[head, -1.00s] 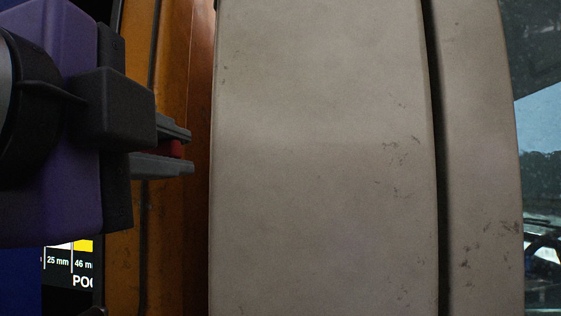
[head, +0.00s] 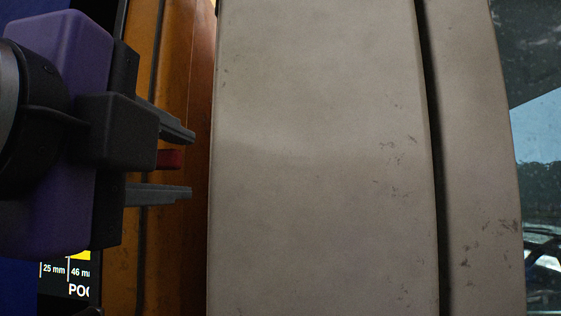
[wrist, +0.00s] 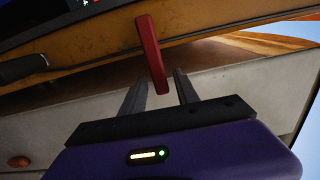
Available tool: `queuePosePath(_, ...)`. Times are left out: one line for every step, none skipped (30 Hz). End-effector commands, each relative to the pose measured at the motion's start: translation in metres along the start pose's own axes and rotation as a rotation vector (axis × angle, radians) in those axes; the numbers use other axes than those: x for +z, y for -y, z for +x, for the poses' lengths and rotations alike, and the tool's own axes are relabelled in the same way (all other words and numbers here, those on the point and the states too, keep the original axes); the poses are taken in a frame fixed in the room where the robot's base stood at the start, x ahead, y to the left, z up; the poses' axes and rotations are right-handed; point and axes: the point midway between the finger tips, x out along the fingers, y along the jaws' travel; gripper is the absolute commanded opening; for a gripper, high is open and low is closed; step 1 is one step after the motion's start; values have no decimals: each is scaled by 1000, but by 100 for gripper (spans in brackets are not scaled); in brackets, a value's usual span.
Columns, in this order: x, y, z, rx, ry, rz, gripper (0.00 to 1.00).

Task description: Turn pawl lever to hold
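The red pawl lever (wrist: 150,52) is a flat bar on the edge of the orange panel in the wrist view. Its free end lies between the two dark fingers of my gripper (wrist: 159,82). The lever's mount is hidden from the head camera.
A large beige panel (head: 320,160) stands close to the right of my fingertips. The orange panel (head: 180,240) lies behind them. A display (head: 68,275) is at lower left, partly hidden. In the wrist view, a dark handle (wrist: 22,68) sits at the left.

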Motion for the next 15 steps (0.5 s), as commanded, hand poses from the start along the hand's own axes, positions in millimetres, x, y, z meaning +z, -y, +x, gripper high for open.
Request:
queuePosePath(0, 0, 0, 0, 0, -1, 38)
queuePosePath(0, 0, 0, -1, 0, -1, 38)
queuePosePath(0, 0, 0, -1, 0, -1, 38)
queuePosePath(0, 0, 0, -1, 1, -1, 38)
queuePosePath(0, 0, 0, -1, 1, -1, 38)
queuePosePath(0, 0, 0, -1, 1, -1, 38)
queuePosePath(0, 0, 0, -2, 1, -1, 38)
queuePosePath(0, 1, 0, -2, 1, -2, 38)
queuePosePath(0, 1, -1, -2, 1, -2, 38)
queuePosePath(1, 1, -2, -2, 1, -2, 38)
queuePosePath(1, 1, -5, -3, 2, -2, 38)
queuePosePath(1, 0, -8, -3, 2, -2, 38)
queuePosePath(1, 0, -12, -3, 2, -2, 38)
queuePosePath(1, 0, -16, -3, 3, -2, 38)
queuePosePath(1, 0, -22, -4, 3, -1, 38)
